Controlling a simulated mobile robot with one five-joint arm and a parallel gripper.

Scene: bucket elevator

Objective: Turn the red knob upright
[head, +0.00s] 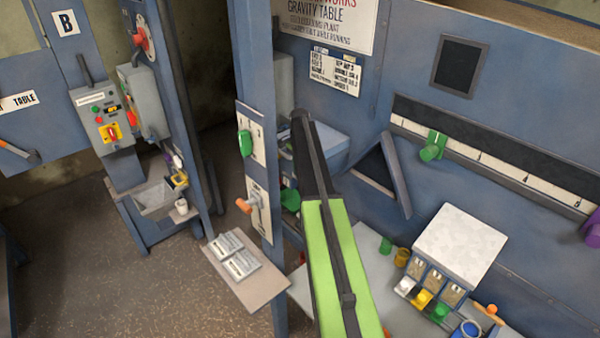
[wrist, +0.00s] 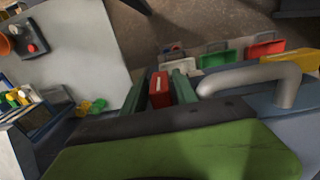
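In the wrist view, a red block-like piece (wrist: 159,90) with a pale mark on its face shows between the two dark green fingers of my gripper (wrist: 160,88). One finger is on each side of it. Whether they touch it or it lies beyond them I cannot tell. It looks roughly upright in this view. In the head view my green and black arm hides the gripper and what is at it. Other red parts in the head view are a handle (head: 143,40) high on the left post and a switch on a yellow plate (head: 112,132).
A blue post (head: 262,170) with a green knob (head: 245,143) and an orange knob (head: 245,205) stands left of my arm. A white-topped box (head: 460,240) is at right. In the wrist view a grey bent pipe (wrist: 255,75) is close on the right.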

